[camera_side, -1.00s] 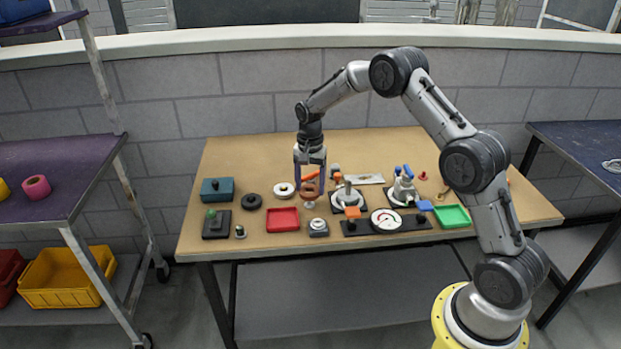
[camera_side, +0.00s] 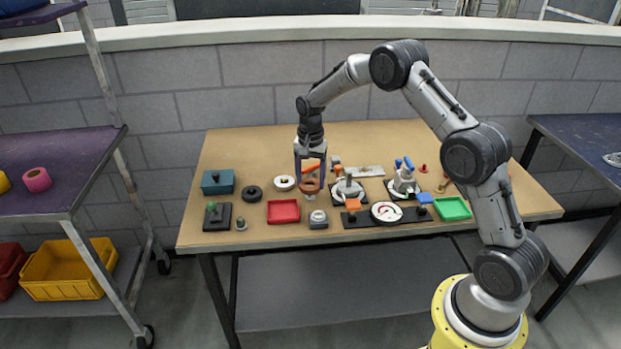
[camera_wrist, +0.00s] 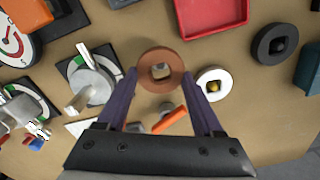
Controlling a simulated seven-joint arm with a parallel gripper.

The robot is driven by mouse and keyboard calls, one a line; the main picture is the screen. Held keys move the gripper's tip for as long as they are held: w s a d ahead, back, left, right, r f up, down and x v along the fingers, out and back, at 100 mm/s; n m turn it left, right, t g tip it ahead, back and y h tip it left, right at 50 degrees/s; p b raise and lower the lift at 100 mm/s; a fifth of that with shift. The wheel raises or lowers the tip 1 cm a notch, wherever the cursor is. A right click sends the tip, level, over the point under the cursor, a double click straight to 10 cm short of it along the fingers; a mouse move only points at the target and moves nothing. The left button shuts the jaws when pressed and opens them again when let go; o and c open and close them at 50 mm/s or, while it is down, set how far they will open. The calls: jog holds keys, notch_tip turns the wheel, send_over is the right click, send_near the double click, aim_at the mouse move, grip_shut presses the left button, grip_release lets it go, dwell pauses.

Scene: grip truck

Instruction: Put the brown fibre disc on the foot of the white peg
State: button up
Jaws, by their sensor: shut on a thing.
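The brown fibre disc (camera_side: 310,187) is a ring held between the two fingers of my gripper (camera_side: 310,180). In the wrist view the disc (camera_wrist: 148,82) lies flat between the fingertips (camera_wrist: 163,82), and something pale shows through its hole. The white peg is mostly hidden by the disc and fingers. A small white part (camera_side: 309,195) shows just below the disc in the side view. I cannot tell whether the disc touches the foot.
A white ring (camera_side: 283,183) and a black ring (camera_side: 252,193) lie to the left, a red tray (camera_side: 283,211) in front. A lever clamp (camera_side: 348,188) stands close on the right, and an orange-handled thing (camera_wrist: 170,119) lies close behind the disc. A dial gauge (camera_side: 386,211) is at the front.

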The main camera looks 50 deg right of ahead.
jog(key=shift+f, duration=0.35)
dwell(0.3)
jog(key=shift+f, duration=0.25)
jog(key=shift+f, duration=0.9)
dwell(1.5)
jog(key=o, duration=1.4)
jog(key=shift+c, duration=0.2)
jog(key=shift+r, duration=0.1)
notch_tip(320, 180, up, 7)
jog(key=shift+r, duration=0.2)
